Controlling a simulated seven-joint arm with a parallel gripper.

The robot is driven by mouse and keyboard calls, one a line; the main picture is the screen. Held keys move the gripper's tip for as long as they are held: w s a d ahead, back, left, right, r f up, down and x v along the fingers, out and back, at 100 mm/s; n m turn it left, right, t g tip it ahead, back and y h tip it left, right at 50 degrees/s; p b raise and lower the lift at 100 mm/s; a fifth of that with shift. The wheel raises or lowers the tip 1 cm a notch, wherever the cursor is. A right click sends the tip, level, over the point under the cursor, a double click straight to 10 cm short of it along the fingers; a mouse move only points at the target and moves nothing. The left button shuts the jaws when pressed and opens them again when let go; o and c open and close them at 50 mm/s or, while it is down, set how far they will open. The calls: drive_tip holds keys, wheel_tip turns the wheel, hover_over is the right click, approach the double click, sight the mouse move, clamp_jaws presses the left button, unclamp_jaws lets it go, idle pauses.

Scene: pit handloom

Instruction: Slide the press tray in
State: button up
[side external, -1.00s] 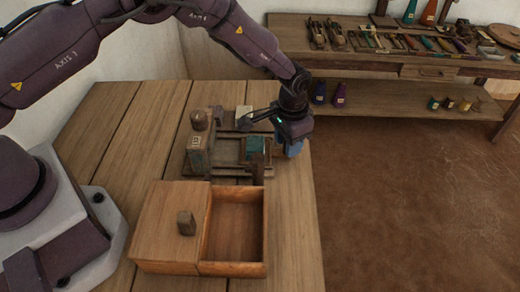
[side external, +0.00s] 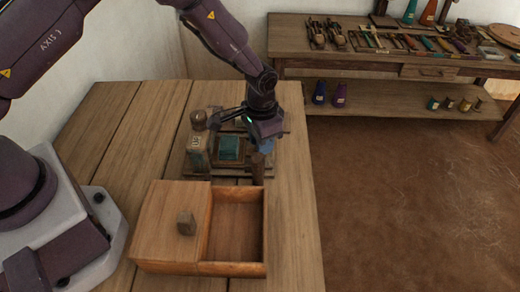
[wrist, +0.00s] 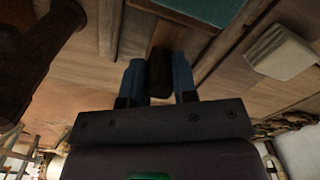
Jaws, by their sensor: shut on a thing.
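The press tray carries a flat teal piece (side external: 229,148) and sits between the rails of a small wooden press frame (side external: 200,152) on the bench. The teal piece also shows at the top of the wrist view (wrist: 200,8). My gripper (side external: 265,146) is at the right side of the frame, low over the bench. In the wrist view its two blue fingers (wrist: 159,78) are shut on the dark wooden tray handle (wrist: 160,68), which points toward the teal piece. In the side view my gripper hides the handle and part of the frame's right side.
A wooden box (side external: 235,267) with a knobbed lid (side external: 160,215) slid left stands in front of the press. A dark upright post (side external: 258,170) stands close below my gripper. A rack of tools (side external: 400,70) is at the back right. The bench left of the press is clear.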

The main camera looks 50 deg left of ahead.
sight(237, 146)
drive_tip(key=shift+s+a, duration=1.9)
drive_tip(key=shift+a, duration=0.05)
drive_tip(key=o, duration=0.8)
drive_tip(key=shift+s, duration=0.1)
drive_tip(key=shift+r, duration=3.25)
wheel_tip(237, 146, up, 11)
drive_tip(key=s+a+t, duration=0.1)
drive_tip(key=s+a, duration=0.1)
drive_tip(key=s+a+r+n+t, duration=0.1)
drive_tip(key=s+r+t, duration=0.1)
drive_tip(key=s+r, duration=0.5)
drive_tip(key=s+a+r+n+t, duration=0.2)
drive_tip(key=s+r, duration=0.5)
drive_tip(key=s, duration=0.4)
drive_tip(key=shift+s+a+r+t, duration=0.2)
drive_tip(key=shift+s+a+t, duration=0.05)
drive_tip(key=shift+t, duration=0.05)
